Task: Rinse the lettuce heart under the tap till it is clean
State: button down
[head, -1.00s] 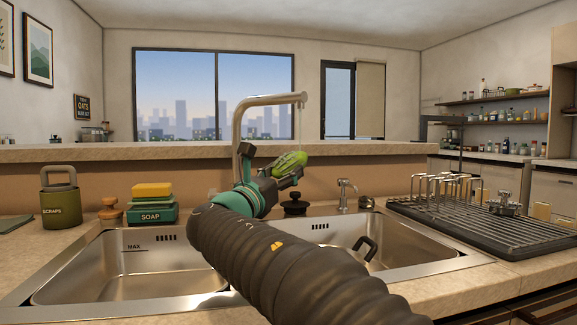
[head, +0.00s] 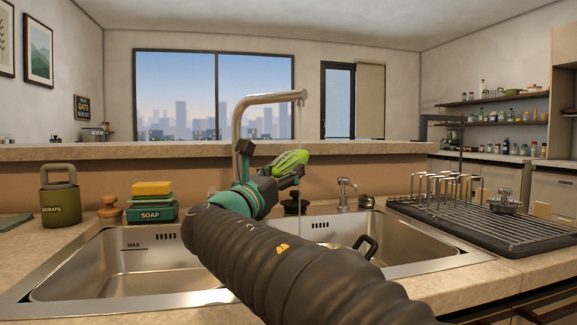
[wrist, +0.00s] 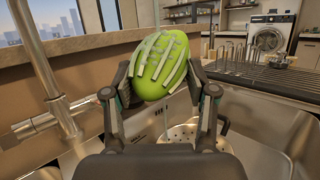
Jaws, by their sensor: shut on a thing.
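The lettuce heart (head: 290,158) is bright green with pale ribs. My gripper (head: 275,171) is shut on it and holds it up below the tap (head: 268,98). A thin stream of water falls from the spout onto or close beside the lettuce heart, and shows again below it. In the wrist view the lettuce heart (wrist: 160,62) sits between both fingers of my gripper (wrist: 160,84), with no dark soil plain on the side facing me. Its far side is hidden.
Two steel basins lie below; the right one holds a colander (wrist: 190,132). A drying rack (head: 490,228) stands right. A soap box (head: 151,212) with a yellow sponge and a scraps bin (head: 61,204) stand left. The raised ledge (head: 180,151) runs behind.

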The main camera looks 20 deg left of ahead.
jog(key=shift+s+a+b, duration=0.15)
jog(key=shift+s+a, duration=0.05)
jog(key=shift+s, duration=1.25)
jog(key=shift+s+a+b, duration=0.15)
jog(key=shift+s+a, duration=0.05)
jog(key=shift+s, duration=1.25)
jog(key=shift+r, duration=0.1)
jog(key=s+r+p, duration=0.3)
jog(key=s, duration=0.2)
jog(key=shift+a+r, duration=0.4)
